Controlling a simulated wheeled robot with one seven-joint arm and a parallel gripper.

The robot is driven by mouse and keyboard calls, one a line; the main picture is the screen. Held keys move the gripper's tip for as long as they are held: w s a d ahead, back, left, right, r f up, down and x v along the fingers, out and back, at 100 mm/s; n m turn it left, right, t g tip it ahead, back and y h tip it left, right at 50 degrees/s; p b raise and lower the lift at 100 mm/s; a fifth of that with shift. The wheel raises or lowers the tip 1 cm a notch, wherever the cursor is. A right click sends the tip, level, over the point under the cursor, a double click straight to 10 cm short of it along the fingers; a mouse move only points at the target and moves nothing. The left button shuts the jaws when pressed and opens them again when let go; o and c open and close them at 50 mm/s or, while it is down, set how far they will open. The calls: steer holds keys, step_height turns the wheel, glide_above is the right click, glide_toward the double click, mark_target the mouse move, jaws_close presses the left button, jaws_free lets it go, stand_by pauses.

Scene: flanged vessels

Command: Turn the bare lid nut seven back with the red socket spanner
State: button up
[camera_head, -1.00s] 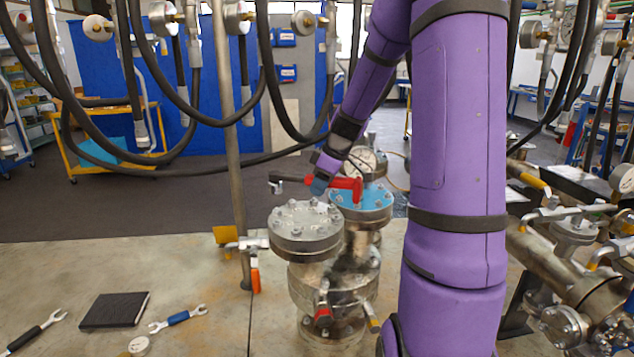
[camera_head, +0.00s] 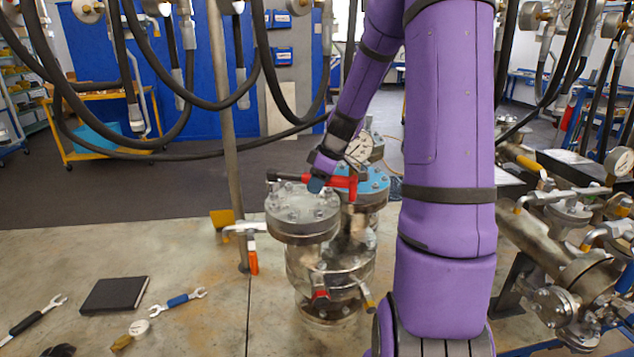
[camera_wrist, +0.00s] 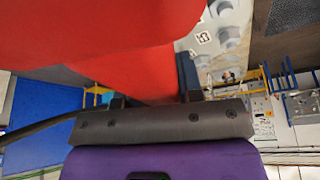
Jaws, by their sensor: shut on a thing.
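My gripper (camera_head: 318,182) is shut on the red socket spanner (camera_head: 343,182), held about level. Its red part reaches right, over the blue-topped lid (camera_head: 374,183). Its dark end (camera_head: 276,176) points left, at the back of the bare grey lid (camera_head: 292,226). The bare lid carries several nuts round its rim. Whether the spanner's socket sits on a nut is hidden, and nut seven cannot be told apart. In the wrist view the red spanner (camera_wrist: 110,30) fills the upper left, close up. A pale lid with nuts (camera_wrist: 222,32) shows beside it.
Black hoses (camera_head: 180,150) hang across the view, by an upright pole (camera_head: 226,130). Piping with valves and gauges (camera_head: 560,245) stands at the right. A blue-handled wrench (camera_head: 178,300) and a black pad (camera_head: 114,295) lie on the floor at lower left.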

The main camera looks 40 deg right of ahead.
steer(key=shift+f, duration=1.15)
steer(key=w+d+n+y, duration=0.1)
steer(key=w+d+n, duration=0.1)
steer(key=n, duration=0.1)
steer(key=shift+w+d+g, duration=0.25)
steer(key=shift+d+g, duration=0.05)
steer(key=shift+d, duration=0.05)
steer(key=shift+r, duration=2.5)
steer(key=shift+s+a, duration=0.1)
steer(key=shift+a, duration=0.05)
